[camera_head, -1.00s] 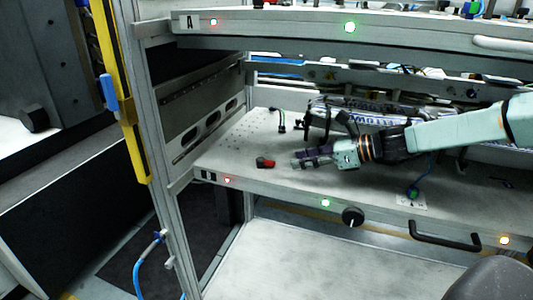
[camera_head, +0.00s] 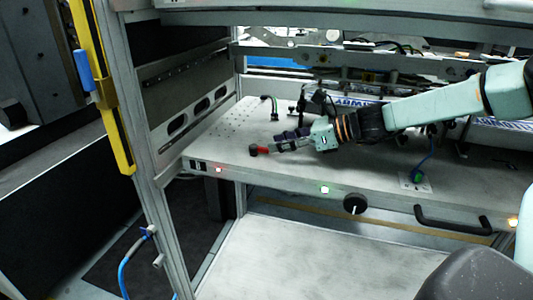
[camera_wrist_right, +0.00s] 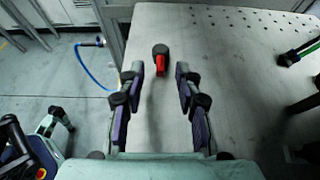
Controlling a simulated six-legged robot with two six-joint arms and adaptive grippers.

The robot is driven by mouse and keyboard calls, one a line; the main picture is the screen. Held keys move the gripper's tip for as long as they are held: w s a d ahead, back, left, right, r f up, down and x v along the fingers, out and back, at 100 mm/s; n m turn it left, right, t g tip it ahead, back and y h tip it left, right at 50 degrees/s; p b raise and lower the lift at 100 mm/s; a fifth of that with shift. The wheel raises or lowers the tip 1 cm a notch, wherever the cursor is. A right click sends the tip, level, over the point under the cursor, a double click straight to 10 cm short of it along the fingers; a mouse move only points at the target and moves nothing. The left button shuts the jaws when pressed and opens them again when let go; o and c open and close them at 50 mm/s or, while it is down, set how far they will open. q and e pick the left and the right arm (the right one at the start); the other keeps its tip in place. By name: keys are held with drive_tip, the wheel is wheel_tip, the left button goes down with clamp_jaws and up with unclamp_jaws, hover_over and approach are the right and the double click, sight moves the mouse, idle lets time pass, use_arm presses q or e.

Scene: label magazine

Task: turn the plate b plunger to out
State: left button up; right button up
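A small plunger with a black round head and a red handle (camera_head: 263,150) stands on the grey perforated shelf plate (camera_head: 235,140), near its left front. In the right wrist view the red handle (camera_wrist_right: 160,64) points towards me, with the black head (camera_wrist_right: 160,50) beyond it. My right gripper (camera_head: 277,146) reaches in low from the right. Its fingers are spread, and in the wrist view its tips (camera_wrist_right: 159,73) lie either side of the near end of the red handle, with gaps on both sides. My left gripper is not in view.
A black knob with a white pointer (camera_head: 355,204) and a black handle (camera_head: 452,220) are on the shelf front. A dark upright fitting (camera_head: 302,103) and cables stand behind my right gripper. A frame post (camera_head: 150,170) bounds the left. The plate's left part is mostly clear.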

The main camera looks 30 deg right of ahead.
sight(258, 147)
drive_tip(key=shift+b+x, duration=0.7)
drive_tip(key=shift+x, duration=0.15)
drive_tip(key=shift+w+a+f+b, duration=0.35)
drive_tip(key=shift+w+f+b, duration=0.2)
drive_tip(key=shift+b, duration=0.1)
drive_tip(key=shift+w+a+b, duration=0.35)
drive_tip(key=shift+a+b, duration=0.1)
drive_tip(key=shift+b, duration=0.05)
drive_tip(key=shift+w, duration=0.15)
clamp_jaws()
